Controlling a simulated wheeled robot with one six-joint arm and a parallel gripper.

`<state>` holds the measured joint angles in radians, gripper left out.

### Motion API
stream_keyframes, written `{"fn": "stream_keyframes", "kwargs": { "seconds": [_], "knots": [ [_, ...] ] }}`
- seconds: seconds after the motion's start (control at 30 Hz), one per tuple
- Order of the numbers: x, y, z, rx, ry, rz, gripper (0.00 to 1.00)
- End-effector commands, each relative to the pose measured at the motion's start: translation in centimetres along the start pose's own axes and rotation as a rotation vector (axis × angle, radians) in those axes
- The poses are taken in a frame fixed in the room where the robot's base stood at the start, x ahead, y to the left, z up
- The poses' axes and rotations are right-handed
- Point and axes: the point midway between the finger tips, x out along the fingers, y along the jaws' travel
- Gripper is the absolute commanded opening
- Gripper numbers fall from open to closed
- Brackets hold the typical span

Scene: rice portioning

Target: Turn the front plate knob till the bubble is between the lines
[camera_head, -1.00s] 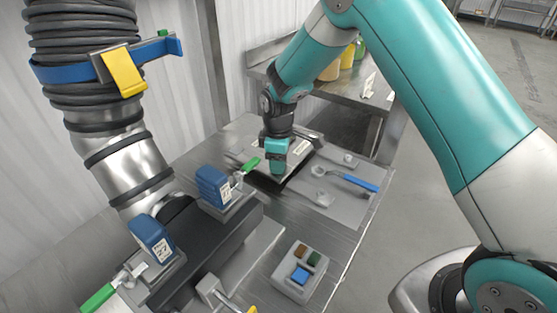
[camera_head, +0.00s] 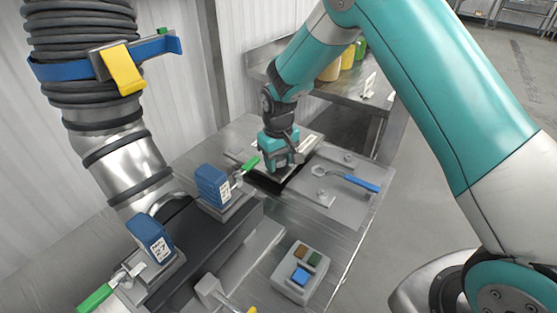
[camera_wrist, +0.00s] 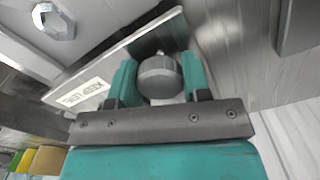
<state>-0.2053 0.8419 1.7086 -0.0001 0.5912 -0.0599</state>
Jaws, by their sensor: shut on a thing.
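The plate knob (camera_wrist: 159,78) is a grey, ribbed round knob in the wrist view, at the edge of a metal plate (camera_wrist: 150,38). My gripper (camera_wrist: 158,85) has its two teal fingers on either side of the knob and is shut on it. In the head view my gripper (camera_head: 281,160) points down at the plate (camera_head: 306,142), and the knob is hidden behind it. A white label (camera_wrist: 82,92) lies on the plate; its text is hard to read. I cannot make out the bubble or its lines in either view.
A blue-handled wrench (camera_head: 350,180) lies on the grey panel right of my gripper. Blue blocks with labels (camera_head: 213,187) and green-handled clamps (camera_head: 97,298) stand at the left. A button box (camera_head: 300,272) sits in front. A large hose (camera_head: 95,100) rises at the left.

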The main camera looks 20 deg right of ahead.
Motion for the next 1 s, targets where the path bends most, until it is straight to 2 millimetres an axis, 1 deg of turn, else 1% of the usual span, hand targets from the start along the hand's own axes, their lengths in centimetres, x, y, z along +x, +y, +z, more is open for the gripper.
{"fn": "stream_keyframes", "kwargs": {
  "seconds": [0.3, 0.77, 0.8, 0.87, 0.9, 1.0],
  "knots": [
    [-0.08, 0.00, -0.04, 0.086, 0.001, 0.000, 0.20],
    [-0.10, 0.00, -0.05, 0.096, 0.001, 0.000, 0.20],
    [-0.10, 0.00, -0.05, 0.096, 0.001, 0.000, 0.53],
    [-0.10, 0.00, -0.05, 0.096, 0.001, 0.000, 0.67],
    [-0.09, 0.00, -0.05, 0.096, 0.001, 0.000, 0.69],
    [-0.06, 0.00, -0.03, 0.095, 0.001, 0.000, 0.69]
  ]
}}
